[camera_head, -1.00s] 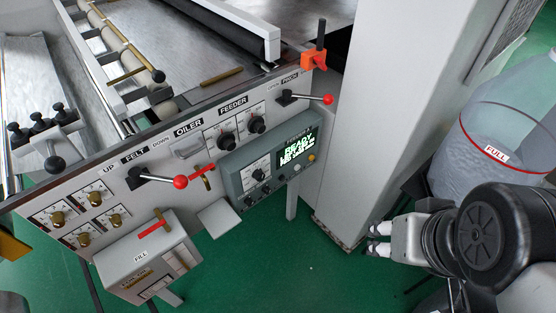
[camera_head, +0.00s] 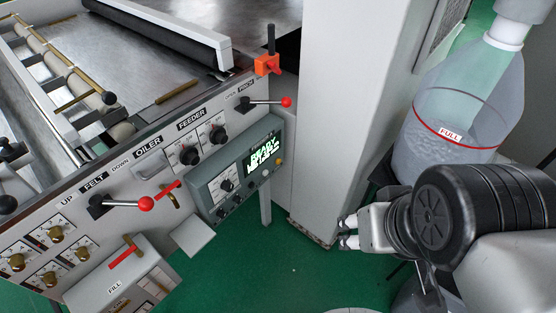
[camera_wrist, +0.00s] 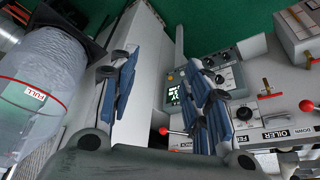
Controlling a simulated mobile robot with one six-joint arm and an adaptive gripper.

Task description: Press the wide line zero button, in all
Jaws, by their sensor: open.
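The grey control box (camera_head: 238,170) with a lit green display (camera_head: 264,155) is fixed to the front of the machine, below the feeder knobs. It carries a dial (camera_head: 226,185), small dark knobs or buttons along its lower edge and a yellowish button (camera_head: 278,162) at its right end. The labels are too small to read, so I cannot tell which is the wide line zero button. The box also shows in the wrist view (camera_wrist: 184,72), partly hidden by a finger. My gripper (camera_head: 347,232) is open and empty, right of the box and apart from it.
A grey column (camera_head: 345,110) stands right of the box. A large bottle marked FULL (camera_head: 455,115) is behind my arm. Red-knobbed levers (camera_head: 146,203) (camera_head: 287,102) stick out from the panel. Green floor (camera_head: 300,275) is open below the box.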

